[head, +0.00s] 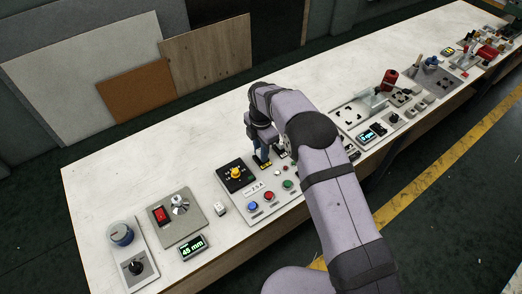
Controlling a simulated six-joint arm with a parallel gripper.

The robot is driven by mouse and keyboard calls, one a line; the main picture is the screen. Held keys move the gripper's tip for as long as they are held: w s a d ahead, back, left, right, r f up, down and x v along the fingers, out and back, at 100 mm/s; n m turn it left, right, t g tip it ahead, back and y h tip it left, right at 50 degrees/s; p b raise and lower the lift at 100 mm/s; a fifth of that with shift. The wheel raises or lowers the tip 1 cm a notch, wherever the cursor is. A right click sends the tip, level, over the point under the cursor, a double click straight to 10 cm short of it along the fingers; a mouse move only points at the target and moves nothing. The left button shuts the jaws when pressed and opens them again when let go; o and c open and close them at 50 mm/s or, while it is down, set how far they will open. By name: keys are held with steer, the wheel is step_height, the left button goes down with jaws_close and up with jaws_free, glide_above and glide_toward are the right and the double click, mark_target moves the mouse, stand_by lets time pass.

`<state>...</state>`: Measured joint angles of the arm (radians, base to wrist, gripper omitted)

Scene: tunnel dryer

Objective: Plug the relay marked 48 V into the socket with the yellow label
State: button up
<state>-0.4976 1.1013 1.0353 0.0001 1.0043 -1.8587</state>
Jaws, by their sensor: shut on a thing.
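My gripper (263,152) is low over the back of the grey control panel (288,205), near the middle of the bench. It is shut on a small relay, mostly hidden by the fingers and arm; its marking cannot be read. Dark parts with yellow (262,165) show right below the fingertips. I cannot tell whether this yellow is the socket's label, nor whether the relay touches a socket. A small white block (220,208) stands on the bench left of the panel; no marking on it can be read.
The panel carries a yellow knob (236,173) on a black plate, and blue (253,206), red (268,196) and green (288,184) buttons. A red switch (160,214) and a "45 mm" display (192,247) are left. Other device panels (350,115) stand right. The back bench (150,155) is clear.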

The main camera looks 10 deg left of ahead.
steer(key=shift+f, duration=0.25)
steer(key=o, duration=1.1)
steer(key=shift+o, duration=0.2)
steer(key=shift+r+b, duration=1.25)
steer(key=shift+r, duration=2.4)
